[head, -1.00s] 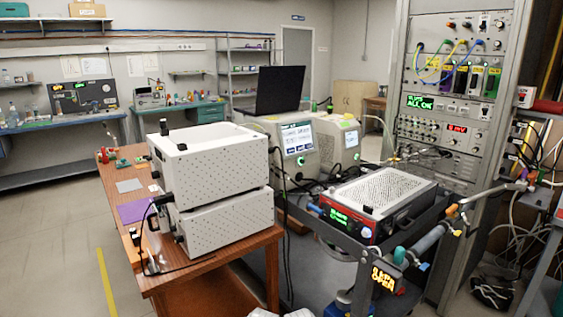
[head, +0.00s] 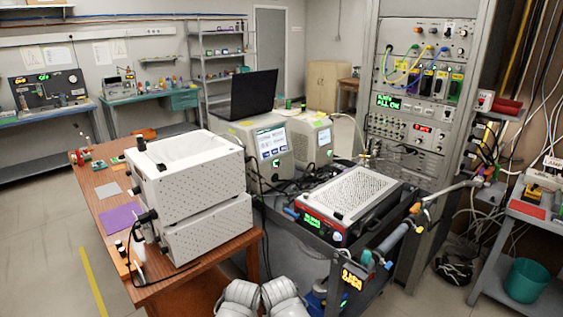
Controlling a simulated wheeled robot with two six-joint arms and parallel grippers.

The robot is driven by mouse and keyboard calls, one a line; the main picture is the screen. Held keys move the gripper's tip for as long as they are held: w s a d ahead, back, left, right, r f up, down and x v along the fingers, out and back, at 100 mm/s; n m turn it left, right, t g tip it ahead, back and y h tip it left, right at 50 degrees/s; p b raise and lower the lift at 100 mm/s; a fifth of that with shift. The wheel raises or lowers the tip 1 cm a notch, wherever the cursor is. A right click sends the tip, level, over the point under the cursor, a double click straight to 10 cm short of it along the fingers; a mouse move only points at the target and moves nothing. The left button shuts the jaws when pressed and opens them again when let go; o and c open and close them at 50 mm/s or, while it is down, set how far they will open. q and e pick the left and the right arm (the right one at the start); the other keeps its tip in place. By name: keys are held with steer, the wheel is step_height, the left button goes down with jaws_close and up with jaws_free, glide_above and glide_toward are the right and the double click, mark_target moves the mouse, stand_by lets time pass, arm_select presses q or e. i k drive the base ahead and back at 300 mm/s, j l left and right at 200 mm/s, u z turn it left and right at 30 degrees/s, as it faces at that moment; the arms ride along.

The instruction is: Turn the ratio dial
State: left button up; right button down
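I cannot pick out the ratio dial for certain; knobs and controls are too small to read. A red-fronted instrument (head: 326,222) with a green display and a perforated top stands on the dark cart. Behind it are two beige instruments, a larger one (head: 238,133) with a lit screen and a smaller one (head: 310,123). A grey rack (head: 405,163) at the back right carries knobs, cables and a green display. Two pale rounded parts of my arms show at the bottom middle. Neither gripper's fingers are in view.
Two stacked white perforated boxes (head: 185,180) stand on a wooden table (head: 108,207) at left. A black laptop (head: 253,95) sits on the larger beige instrument. A pipe (head: 398,235) runs along the cart's right side. A teal bin (head: 527,280) is at right. Floor at far left is clear.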

mark_target(355, 233)
steer(key=z, duration=0.75)
steer(key=i, duration=0.5)
